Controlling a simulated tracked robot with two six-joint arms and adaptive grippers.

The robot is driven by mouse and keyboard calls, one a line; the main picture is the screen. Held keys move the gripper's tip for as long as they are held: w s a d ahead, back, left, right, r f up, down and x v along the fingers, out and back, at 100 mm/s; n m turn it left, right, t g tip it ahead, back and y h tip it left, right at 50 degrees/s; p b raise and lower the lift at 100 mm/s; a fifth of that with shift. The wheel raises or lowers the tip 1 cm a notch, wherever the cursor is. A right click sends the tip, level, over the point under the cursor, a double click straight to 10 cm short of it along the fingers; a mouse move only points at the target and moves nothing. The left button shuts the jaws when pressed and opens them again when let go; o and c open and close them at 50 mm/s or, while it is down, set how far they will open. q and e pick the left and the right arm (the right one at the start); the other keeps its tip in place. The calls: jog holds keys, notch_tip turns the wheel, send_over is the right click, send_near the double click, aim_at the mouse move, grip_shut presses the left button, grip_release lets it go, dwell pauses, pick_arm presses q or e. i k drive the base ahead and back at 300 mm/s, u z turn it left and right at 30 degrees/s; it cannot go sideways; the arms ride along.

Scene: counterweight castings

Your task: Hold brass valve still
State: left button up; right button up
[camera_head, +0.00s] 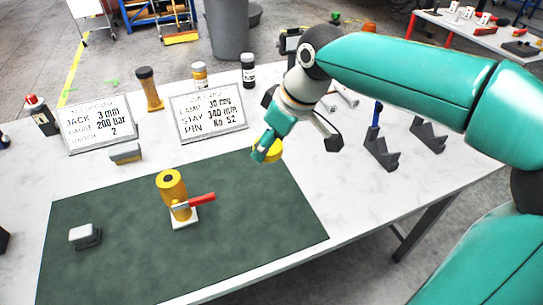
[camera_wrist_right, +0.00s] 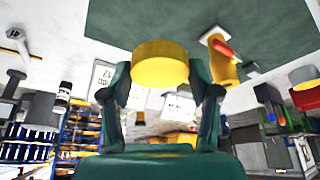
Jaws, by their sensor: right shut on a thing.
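The brass valve (camera_head: 172,187), a yellow upright body with a red lever, stands on a small white plate on the dark green mat (camera_head: 120,235). It also shows in the wrist view (camera_wrist_right: 224,70). My right gripper (camera_head: 267,151) is at the mat's far right corner, to the right of the valve and apart from it. Its fingers are shut on a yellow round piece (camera_wrist_right: 160,64), which shows between the fingertips in the wrist view. The gripper hides part of this piece in the head view (camera_head: 273,150). My left gripper is not in view.
Two white sign cards (camera_head: 99,122) (camera_head: 208,111) stand behind the mat. A wooden-handled stamp (camera_head: 149,90), small bottles (camera_head: 248,70) and a grey block (camera_head: 125,153) are nearby. Dark V-shaped holders (camera_head: 381,152) stand at right. A grey-topped block (camera_head: 84,235) sits on the mat's left.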

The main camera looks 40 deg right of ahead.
aim_at(173, 191)
jog(key=k, duration=1)
